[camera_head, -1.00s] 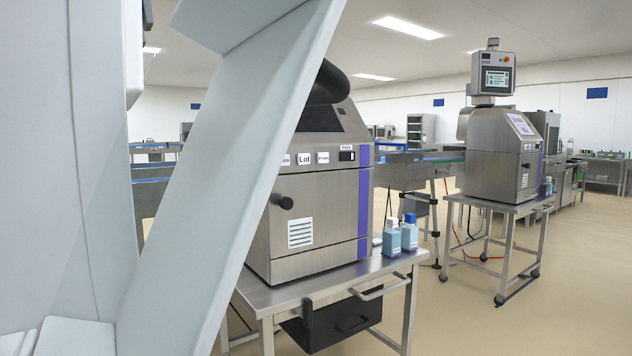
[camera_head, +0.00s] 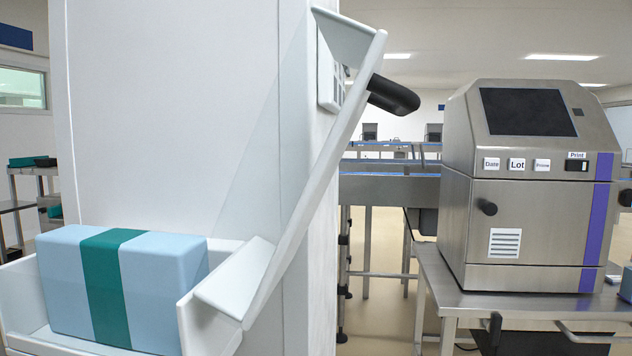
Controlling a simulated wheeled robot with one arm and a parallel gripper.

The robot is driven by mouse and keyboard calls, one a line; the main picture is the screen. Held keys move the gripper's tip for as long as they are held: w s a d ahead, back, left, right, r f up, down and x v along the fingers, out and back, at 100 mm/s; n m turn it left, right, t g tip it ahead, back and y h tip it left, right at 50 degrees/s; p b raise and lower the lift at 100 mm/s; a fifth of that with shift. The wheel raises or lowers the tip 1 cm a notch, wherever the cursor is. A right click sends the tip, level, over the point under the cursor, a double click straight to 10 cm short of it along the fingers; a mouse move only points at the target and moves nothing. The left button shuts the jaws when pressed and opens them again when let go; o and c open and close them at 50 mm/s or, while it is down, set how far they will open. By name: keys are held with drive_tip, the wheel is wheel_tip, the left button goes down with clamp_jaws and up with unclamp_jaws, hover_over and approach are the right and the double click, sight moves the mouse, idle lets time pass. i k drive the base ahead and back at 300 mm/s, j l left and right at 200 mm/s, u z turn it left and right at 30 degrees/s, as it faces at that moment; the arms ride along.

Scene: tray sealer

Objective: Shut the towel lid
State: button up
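A tall white cabinet (camera_head: 170,120) fills the left half of the view. A white slanted panel (camera_head: 335,165), seen nearly edge-on, stands out from the cabinet and looks like the towel lid, open. Its upper end leans out to the right, and a thick black handle (camera_head: 395,96) sticks out from its outer side. A light blue pack with a green band (camera_head: 65,285) sits in a white open tray (camera_head: 205,330) at the cabinet's lower front, left of the panel's lower end. My gripper is not in view.
A steel machine (camera_head: 460,235) with a dark screen stands on a steel table (camera_head: 440,290) at the right. Conveyors (camera_head: 385,190) run behind. Open floor (camera_head: 385,255) shows between cabinet and table. A shelf (camera_head: 30,170) stands at far left.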

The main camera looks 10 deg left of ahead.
sight(240, 290)
drive_tip(key=k+l+u, duration=0.1)
drive_tip(key=u, duration=1)
